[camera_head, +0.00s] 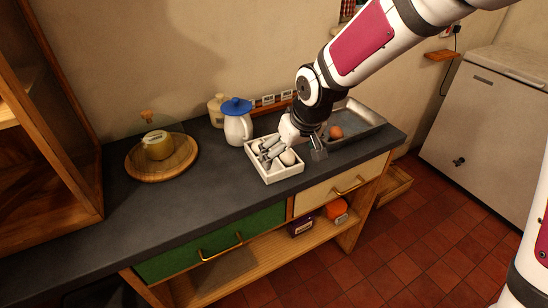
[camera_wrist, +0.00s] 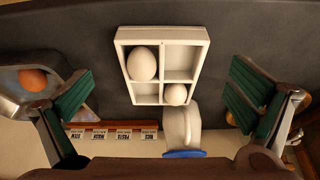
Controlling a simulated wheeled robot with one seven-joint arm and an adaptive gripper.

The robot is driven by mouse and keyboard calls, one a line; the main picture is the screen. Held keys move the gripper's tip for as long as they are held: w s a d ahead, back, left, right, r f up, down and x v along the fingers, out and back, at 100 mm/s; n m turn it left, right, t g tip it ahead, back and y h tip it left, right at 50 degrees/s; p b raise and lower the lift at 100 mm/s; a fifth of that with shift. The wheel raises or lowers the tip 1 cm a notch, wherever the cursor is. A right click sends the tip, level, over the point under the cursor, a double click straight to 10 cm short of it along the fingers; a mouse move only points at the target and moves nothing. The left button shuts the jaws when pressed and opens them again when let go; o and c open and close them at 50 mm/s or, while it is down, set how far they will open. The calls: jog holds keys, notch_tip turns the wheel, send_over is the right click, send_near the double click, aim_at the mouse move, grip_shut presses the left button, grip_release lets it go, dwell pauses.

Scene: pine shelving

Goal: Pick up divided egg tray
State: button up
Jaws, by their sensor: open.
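The divided egg tray (camera_head: 283,173) is a white square box with compartments on the dark counter, below my gripper in the head view. In the wrist view the tray (camera_wrist: 187,34) lies between my two fingers, apart from both. It has four compartments. One white egg (camera_wrist: 142,64) sits in one large compartment, and a smaller-looking white egg (camera_wrist: 176,94) sits in another; the other two look empty. My gripper (camera_head: 294,155) is open and empty, its green-padded fingers spread wide in the wrist view (camera_wrist: 160,103). My gripper hides part of the tray in the head view.
A white jug with a blue lid (camera_head: 237,126) stands close behind the tray. A metal pan (camera_head: 366,116) with a brown egg (camera_head: 336,132) lies to its right. A round wooden board (camera_head: 138,165) with a glass cover stands left. The counter's front is clear.

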aim_at(282, 164)
jog(key=shift+b+x, duration=0.4)
jog(key=shift+x, duration=3.45)
jog(key=shift+w+a+r, duration=0.15)
jog(key=shift+a, duration=0.05)
jog(key=c, duration=1.1)
